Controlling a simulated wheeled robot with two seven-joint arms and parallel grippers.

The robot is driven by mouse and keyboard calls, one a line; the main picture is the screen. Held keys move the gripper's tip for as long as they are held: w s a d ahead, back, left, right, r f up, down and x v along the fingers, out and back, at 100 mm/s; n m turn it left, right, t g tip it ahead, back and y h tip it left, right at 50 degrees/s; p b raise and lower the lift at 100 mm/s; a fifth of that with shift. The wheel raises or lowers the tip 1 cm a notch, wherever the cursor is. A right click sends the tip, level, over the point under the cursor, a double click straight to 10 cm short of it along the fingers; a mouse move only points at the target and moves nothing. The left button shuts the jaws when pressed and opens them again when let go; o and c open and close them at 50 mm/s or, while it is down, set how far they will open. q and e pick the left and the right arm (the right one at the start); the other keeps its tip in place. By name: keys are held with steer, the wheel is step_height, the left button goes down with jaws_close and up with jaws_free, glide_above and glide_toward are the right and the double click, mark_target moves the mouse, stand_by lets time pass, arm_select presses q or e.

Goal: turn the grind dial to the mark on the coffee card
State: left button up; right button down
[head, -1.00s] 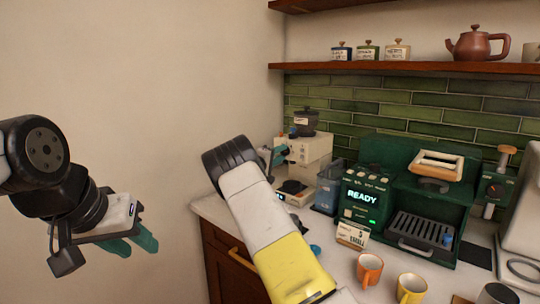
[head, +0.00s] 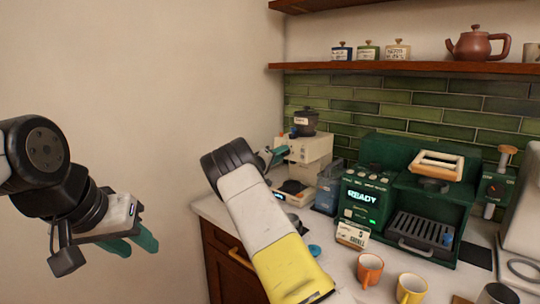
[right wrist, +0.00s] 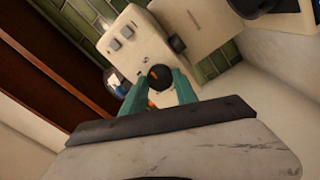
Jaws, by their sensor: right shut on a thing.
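The cream coffee grinder (head: 312,150) stands at the back left of the counter, with a dark hopper on top. Its round black grind dial (right wrist: 160,76) shows in the right wrist view, with an orange mark on it. My right gripper (right wrist: 160,88) has its teal fingers on either side of the dial and is shut on it. In the head view the right gripper (head: 272,156) is at the grinder's left side, and the dial is hidden. The coffee card (head: 352,235) stands before the green machine; its print is too small to read. My left gripper (head: 138,244) is open and empty, away from the counter.
The green coffee machine (head: 405,195) shows READY. An orange cup (head: 369,270) and a yellow cup (head: 411,288) stand in front of it. A shelf (head: 420,68) with jars and a teapot is above. My right forearm covers part of the counter's left end.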

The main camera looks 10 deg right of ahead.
steer(key=c, duration=0.9)
jaws_free()
steer(key=shift+c, duration=0.2)
steer(key=shift+a, duration=0.1)
steer(key=v, duration=0.7)
steer(key=shift+s+a, duration=0.2)
steer(key=shift+s, duration=0.05)
steer(key=shift+f, duration=0.1)
